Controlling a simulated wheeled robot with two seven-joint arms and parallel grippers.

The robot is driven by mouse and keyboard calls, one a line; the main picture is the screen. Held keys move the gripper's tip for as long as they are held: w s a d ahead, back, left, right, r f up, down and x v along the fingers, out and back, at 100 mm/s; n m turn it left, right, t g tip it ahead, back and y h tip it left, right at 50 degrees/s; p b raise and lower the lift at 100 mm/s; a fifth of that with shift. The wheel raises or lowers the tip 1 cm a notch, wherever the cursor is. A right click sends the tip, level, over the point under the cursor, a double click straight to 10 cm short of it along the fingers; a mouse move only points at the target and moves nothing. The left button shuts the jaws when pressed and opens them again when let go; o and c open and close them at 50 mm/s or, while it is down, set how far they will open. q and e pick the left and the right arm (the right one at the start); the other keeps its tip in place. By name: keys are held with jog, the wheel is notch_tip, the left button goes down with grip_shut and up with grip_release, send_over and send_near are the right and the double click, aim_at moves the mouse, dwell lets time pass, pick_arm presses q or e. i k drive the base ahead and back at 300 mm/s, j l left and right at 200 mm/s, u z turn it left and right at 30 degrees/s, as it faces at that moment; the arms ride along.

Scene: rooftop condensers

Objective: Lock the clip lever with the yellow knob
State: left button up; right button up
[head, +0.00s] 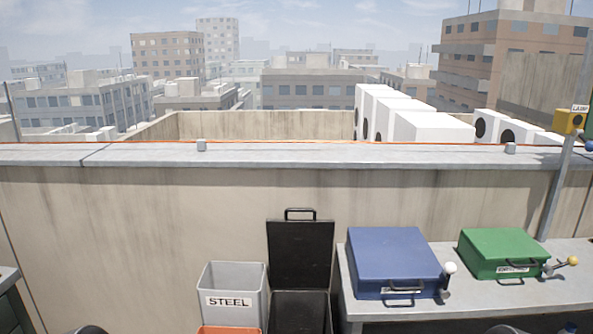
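The yellow knob (573,261) is on the end of a short clip lever (557,266) at the right side of the green case (505,250). The lever sticks out to the right, away from the case. The green case lies closed on the bench, with a dark handle and a white label on its front. The label is too small to read. Neither of my grippers shows in the head view. Only dark rounded shapes, perhaps parts of my arms, show at the bottom edge.
A closed blue case (395,258) with a white-knobbed lever (450,268) stands left of the green case on the grey bench (465,305). An open black case (300,255) and a STEEL bin (232,285) stand further left. A post with a yellow box (568,122) rises behind.

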aim_at(573, 261)
jog(key=z, duration=1.55)
